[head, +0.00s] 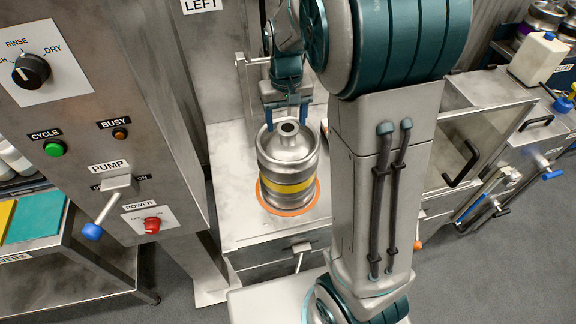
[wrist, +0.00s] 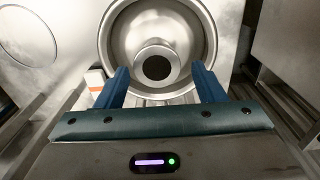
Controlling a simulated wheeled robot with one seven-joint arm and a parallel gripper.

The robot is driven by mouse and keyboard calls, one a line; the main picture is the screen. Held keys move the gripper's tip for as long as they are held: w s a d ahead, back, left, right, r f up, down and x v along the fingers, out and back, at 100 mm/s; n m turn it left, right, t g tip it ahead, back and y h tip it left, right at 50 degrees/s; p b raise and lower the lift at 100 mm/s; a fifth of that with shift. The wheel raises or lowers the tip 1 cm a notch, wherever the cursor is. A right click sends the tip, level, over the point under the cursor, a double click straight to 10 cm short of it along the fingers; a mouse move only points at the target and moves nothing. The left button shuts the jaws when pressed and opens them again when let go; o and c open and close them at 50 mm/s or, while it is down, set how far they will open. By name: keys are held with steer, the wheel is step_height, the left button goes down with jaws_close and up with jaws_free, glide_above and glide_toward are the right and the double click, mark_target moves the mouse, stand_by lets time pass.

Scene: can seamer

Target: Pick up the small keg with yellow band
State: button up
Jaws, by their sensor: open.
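The small keg with the yellow band (head: 287,187) stands upright on an orange ring marking (head: 262,203) on the metal counter, left of my arm in the head view. Its top neck (head: 289,128) faces up. In the wrist view the keg (wrist: 195,22) shows from above, with its round neck and dark opening (wrist: 157,67) in the middle. My gripper (head: 287,118) is open just above the keg's top. In the wrist view its two blue fingers (wrist: 160,75) lie on either side of the neck, apart from it. Height over the neck is hard to judge.
A control panel (head: 89,125) with a knob and buttons stands at the left, with a blue-tipped lever (head: 93,231) sticking out. A metal cabinet with a handled door (head: 476,155) is on the right. A white bottle (head: 540,58) stands at the far right. Bare counter (head: 232,165) lies left of the keg.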

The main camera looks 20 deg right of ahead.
mark_target(288, 127)
step_height(288, 127, down, 5)
steer(key=shift+d, duration=0.15)
jaws_close()
steer(key=shift+w+r+p, duration=0.1)
steer(key=shift+p, duration=0.2)
